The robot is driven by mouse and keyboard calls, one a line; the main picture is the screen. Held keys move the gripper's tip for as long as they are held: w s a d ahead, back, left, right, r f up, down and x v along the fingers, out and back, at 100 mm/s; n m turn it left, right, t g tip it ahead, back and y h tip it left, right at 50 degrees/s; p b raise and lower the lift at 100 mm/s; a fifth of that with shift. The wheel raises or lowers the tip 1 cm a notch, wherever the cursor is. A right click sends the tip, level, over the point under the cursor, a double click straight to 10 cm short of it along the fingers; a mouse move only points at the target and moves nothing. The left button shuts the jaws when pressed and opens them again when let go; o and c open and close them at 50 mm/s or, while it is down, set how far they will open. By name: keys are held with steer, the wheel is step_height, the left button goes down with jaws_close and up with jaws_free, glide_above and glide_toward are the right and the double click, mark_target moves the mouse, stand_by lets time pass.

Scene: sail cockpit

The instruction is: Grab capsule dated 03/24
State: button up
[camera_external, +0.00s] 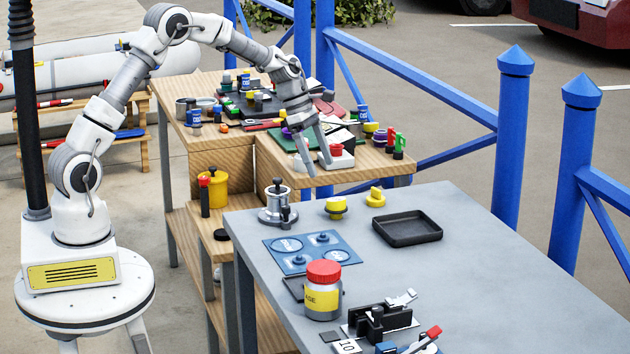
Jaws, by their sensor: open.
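My gripper (316,152) hangs open with its fingers pointing down, over the near edge of the wooden bench (290,177). A small white box with a red top (341,156) is beside or just behind its right finger; I cannot tell whether they touch. A capsule dated 03/24 cannot be made out, since no date is readable at this size. A jar with a red lid and a yellow label (323,291) stands on the grey table (480,270); only part of its lettering shows. Small blue-labelled containers (194,117) stand on the bench.
The bench is crowded with small items, including red and green pieces (397,145) at its right end. The grey table holds a black tray (408,229), a blue panel (311,251), a metal pot (277,205) and a black fixture (378,320). Its right side is clear. Blue railings (420,85) stand behind.

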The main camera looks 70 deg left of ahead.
mark_target(334, 199)
steer(key=x, duration=0.9)
steer(key=b+x, duration=0.1)
steer(key=x, duration=0.1)
steer(key=shift+d, duration=0.35)
steer(key=c, duration=1.4)
